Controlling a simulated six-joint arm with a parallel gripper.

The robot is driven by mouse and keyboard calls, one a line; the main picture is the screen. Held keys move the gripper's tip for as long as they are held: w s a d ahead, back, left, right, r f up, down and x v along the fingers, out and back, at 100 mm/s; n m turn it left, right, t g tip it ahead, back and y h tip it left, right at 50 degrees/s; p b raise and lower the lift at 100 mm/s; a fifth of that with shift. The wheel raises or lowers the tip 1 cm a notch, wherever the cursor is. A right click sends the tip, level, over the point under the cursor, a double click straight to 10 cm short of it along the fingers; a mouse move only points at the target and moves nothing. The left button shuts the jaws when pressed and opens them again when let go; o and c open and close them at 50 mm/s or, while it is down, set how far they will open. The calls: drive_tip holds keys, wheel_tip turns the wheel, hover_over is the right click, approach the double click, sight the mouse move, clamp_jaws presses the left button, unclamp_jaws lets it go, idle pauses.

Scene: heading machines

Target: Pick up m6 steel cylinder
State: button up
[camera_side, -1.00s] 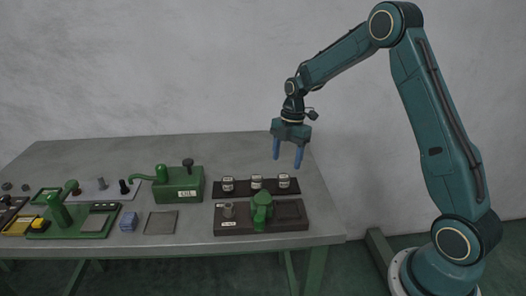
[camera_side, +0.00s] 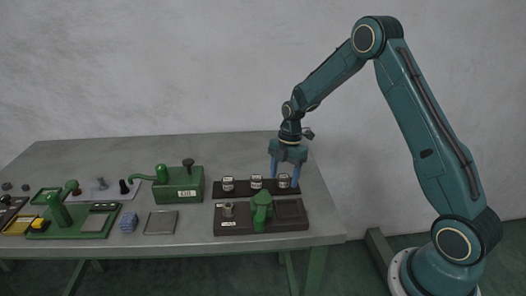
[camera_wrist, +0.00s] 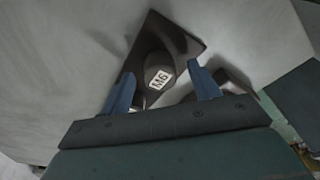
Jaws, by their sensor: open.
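The M6 steel cylinder (camera_wrist: 156,66) has a white label reading M6 and stands at the end of the dark rack in the wrist view. In the side view the rightmost cylinder (camera_side: 284,181) on the rack appears to be the same one. My gripper (camera_side: 285,186) is open and points down, with its blue fingers on either side of that cylinder in this view. In the wrist view the open fingers (camera_wrist: 164,88) flank the lower part of the cylinder's picture. Contact with it cannot be told.
The dark rack (camera_side: 242,187) holds two more labelled cylinders to the left (camera_side: 228,184). In front is a brown base (camera_side: 288,225) with a green fixture (camera_side: 262,207). A green oil box (camera_side: 181,184) stands left. The table's back is clear.

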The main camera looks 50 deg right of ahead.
sight(284, 176)
idle(0.5)
drive_tip(key=c, duration=1.3)
drive_tip(key=shift+r, duration=0.15)
wheel_tip(284, 176, up, 20)
drive_tip(key=shift+f, duration=0.15)
